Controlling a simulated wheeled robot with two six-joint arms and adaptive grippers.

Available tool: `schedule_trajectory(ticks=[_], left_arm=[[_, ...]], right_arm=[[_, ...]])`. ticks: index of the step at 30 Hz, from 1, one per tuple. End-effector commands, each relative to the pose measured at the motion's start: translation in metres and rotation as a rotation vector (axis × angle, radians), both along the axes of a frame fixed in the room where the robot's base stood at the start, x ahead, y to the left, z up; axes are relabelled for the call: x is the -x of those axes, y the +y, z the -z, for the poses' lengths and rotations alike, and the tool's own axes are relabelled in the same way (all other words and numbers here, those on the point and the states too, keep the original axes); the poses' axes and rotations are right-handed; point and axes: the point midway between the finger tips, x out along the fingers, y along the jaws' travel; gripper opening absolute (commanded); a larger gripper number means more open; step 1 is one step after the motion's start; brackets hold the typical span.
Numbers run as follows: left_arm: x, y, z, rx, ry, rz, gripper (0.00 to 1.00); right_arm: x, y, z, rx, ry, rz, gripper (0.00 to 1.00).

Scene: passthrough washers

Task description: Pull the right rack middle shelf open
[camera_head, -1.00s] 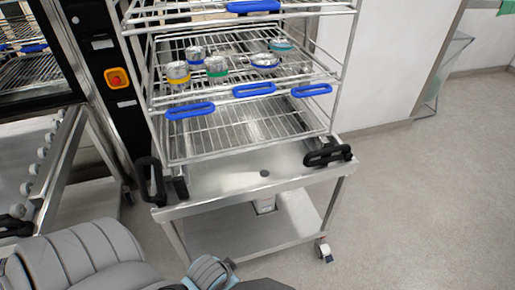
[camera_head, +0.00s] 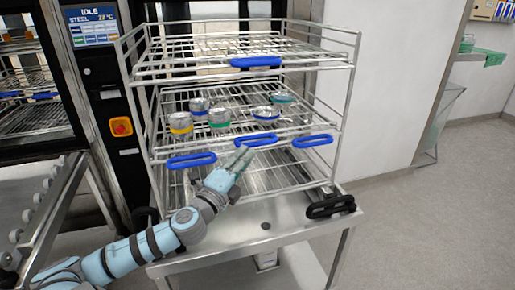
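The wire rack (camera_head: 345,95) stands on a steel trolley in the centre of the head view. Its middle shelf (camera_head: 225,140) holds several small metal containers with coloured bands (camera_head: 219,118). A central blue handle (camera_head: 256,141) is at that shelf's front edge, with a left blue handle (camera_head: 192,160) and a right blue handle (camera_head: 312,141) to its sides. My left gripper (camera_head: 244,155) points up toward the central handle, just below it; I cannot tell whether it touches. Its fingers look close together, and any gap is unclear. My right gripper is out of view.
The top shelf has its own blue handle (camera_head: 255,62). A black trolley handle (camera_head: 331,206) sticks up at the right. The floor (camera_head: 430,230) at the right is clear.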

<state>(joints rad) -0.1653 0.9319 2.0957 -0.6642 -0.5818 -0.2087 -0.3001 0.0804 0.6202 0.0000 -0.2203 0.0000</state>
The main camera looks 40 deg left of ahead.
Motion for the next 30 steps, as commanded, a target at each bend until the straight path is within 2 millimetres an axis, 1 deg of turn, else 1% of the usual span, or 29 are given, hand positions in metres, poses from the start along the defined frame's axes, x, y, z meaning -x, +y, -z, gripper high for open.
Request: schedule_trajectory(ticks=[1, 6, 9, 12, 15, 22, 26, 30], left_arm=[[-0.012, 0.003, -0.005, 0.011, -0.005, -0.004, 0.21], [-0.046, 0.007, -0.012, 0.012, -0.004, 0.0, 0.21], [-0.061, 0.011, -0.013, 0.009, -0.001, -0.001, 0.21], [-0.07, 0.012, -0.013, 0.007, 0.0, 0.0, 0.21], [-0.074, 0.012, -0.013, 0.005, -0.001, 0.002, 0.21], [-0.075, 0.012, -0.012, 0.003, 0.001, 0.001, 0.21], [-0.075, 0.012, -0.012, 0.003, 0.001, 0.001, 0.01], [-0.074, 0.012, -0.012, 0.003, 0.001, 0.0, 0.0]], right_arm=[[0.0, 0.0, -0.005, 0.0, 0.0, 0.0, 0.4], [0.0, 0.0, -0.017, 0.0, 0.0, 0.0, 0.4], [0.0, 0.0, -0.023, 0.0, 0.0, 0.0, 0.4], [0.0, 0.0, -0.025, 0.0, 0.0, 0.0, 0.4], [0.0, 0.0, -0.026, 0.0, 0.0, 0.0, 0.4], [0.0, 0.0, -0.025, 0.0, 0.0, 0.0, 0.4], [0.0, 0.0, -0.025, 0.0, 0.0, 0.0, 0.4], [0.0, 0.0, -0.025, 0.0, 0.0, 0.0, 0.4]])
